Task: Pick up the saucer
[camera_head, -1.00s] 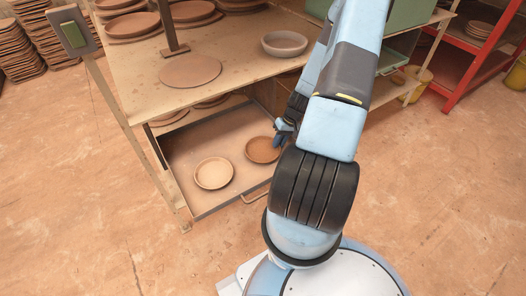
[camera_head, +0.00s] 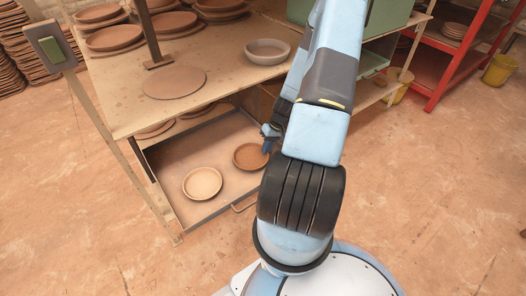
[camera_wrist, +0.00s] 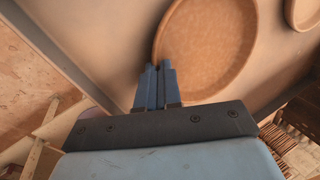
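Two round clay dishes lie in the open drawer (camera_head: 185,160). The darker brown saucer (camera_head: 250,156) is at the right, beside my gripper (camera_head: 268,145). In the wrist view this saucer (camera_wrist: 208,42) fills the upper middle. My gripper (camera_wrist: 158,70) points at the saucer's near left edge there. Its two fingers are almost together, with the saucer's rim in line with the narrow gap between them, so they look shut on the rim. The fingertips are partly hidden in the head view. The paler dish (camera_head: 202,183) lies to the left, apart from my gripper.
A bench top (camera_head: 215,85) stands above the drawer, with a bowl (camera_head: 267,51), a flat disc (camera_head: 174,82) and stacked plates. A metal post (camera_head: 150,35) rises from it. A red shelf (camera_head: 447,60) stands at the right. The floor in front is clear.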

